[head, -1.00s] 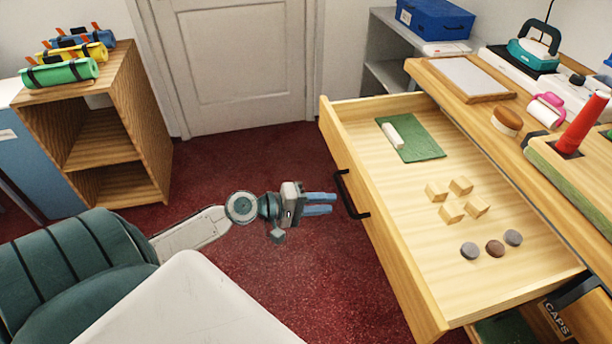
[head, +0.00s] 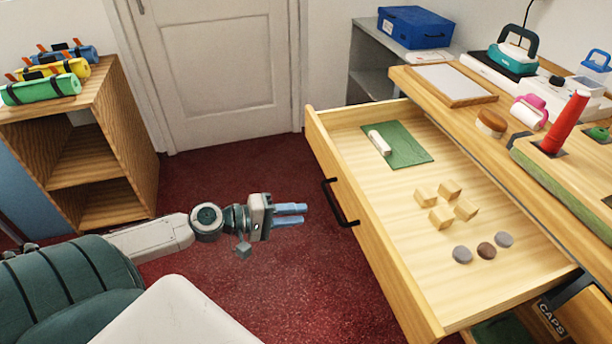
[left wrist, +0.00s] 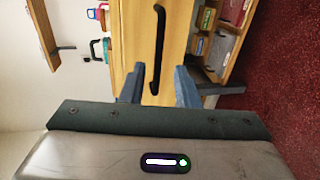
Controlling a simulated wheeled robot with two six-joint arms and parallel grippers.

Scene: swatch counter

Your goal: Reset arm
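My left gripper (head: 291,214) is in the head view, left of the open drawer, over the red carpet. Its two blue fingers are apart with nothing between them, and they point right toward the drawer front. In the left wrist view the fingers (left wrist: 158,88) are also apart, with the black drawer handle (left wrist: 158,50) seen beyond them. The handle (head: 340,202) is clear of the fingers in the head view. My right gripper is in neither view.
The pulled-out drawer (head: 385,268) holds a green mat (head: 408,148) with a white roll, several wooden blocks and three round discs. The counter (head: 420,85) lies to the right. A wooden shelf (head: 132,150) stands at left. Carpet before the door (head: 225,75) is clear.

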